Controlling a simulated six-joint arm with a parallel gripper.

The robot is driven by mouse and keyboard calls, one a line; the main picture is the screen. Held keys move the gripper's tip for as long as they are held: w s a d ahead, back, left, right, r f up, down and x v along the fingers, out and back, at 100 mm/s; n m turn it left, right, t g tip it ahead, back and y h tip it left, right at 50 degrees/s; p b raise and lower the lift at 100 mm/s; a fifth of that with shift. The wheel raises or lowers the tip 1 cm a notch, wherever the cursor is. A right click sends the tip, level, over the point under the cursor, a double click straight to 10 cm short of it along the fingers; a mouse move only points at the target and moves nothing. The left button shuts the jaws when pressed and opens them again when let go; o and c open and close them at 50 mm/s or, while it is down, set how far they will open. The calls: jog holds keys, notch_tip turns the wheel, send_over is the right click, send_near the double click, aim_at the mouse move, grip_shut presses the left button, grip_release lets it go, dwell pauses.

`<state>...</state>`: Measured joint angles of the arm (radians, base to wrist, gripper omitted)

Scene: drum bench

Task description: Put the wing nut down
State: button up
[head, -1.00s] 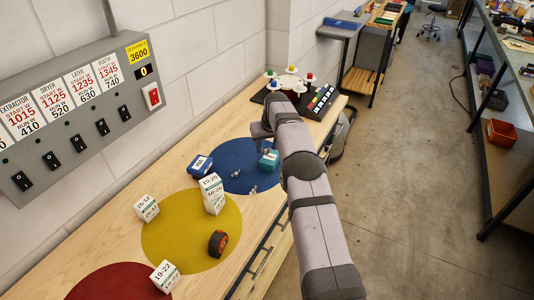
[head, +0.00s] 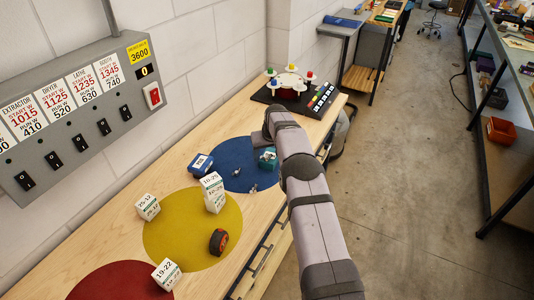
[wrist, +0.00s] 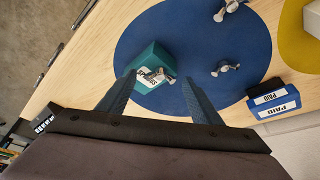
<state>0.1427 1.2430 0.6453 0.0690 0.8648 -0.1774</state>
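My gripper (wrist: 158,82) is open, its two dark fingers well apart, over the blue round patch. A grey wing nut (wrist: 158,76) shows between the fingertips in the wrist view, with clear gaps to both fingers. It overlaps the teal "EXPRESS" block (wrist: 152,58); I cannot tell whether it lies on or beside the block. Two more wing nuts lie on the blue patch, one in the middle (wrist: 225,68) and one near the picture's top edge (wrist: 230,6). In the head view the teal block (head: 267,160) is beside my arm, and my fingers are mostly hidden.
A blue "PAID" block (head: 200,165) stands at the blue patch's (head: 230,182) left edge. White numbered boxes (head: 212,192) and a dark-orange tape measure (head: 218,241) stand on or around the yellow patch (head: 165,232). A black board with coloured knobs (head: 290,92) is at the far end.

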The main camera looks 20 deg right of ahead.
jog(key=shift+r, duration=0.1)
jog(key=shift+r, duration=0.2)
jog(key=b+v, duration=0.3)
jog(key=v, duration=0.8)
jog(key=shift+s+r+b, duration=0.15)
jog(key=shift+r+b, duration=0.15)
jog(key=shift+r, duration=0.1)
jog(key=s+a+f+g, duration=0.1)
jog(key=s+a+f, duration=0.1)
jog(key=s, duration=1.1)
jog(key=s+a+f+g, duration=0.2)
jog(key=s+a+f, duration=0.1)
jog(key=s, duration=1.1)
jog(key=s+a+f+g, duration=0.1)
jog(key=s+a+f, duration=0.1)
jog(key=s, duration=1.2)
jog(key=shift+s+a+f+g, duration=0.3)
jog(key=shift+a+f, duration=0.1)
jog(key=shift+a, duration=0.35)
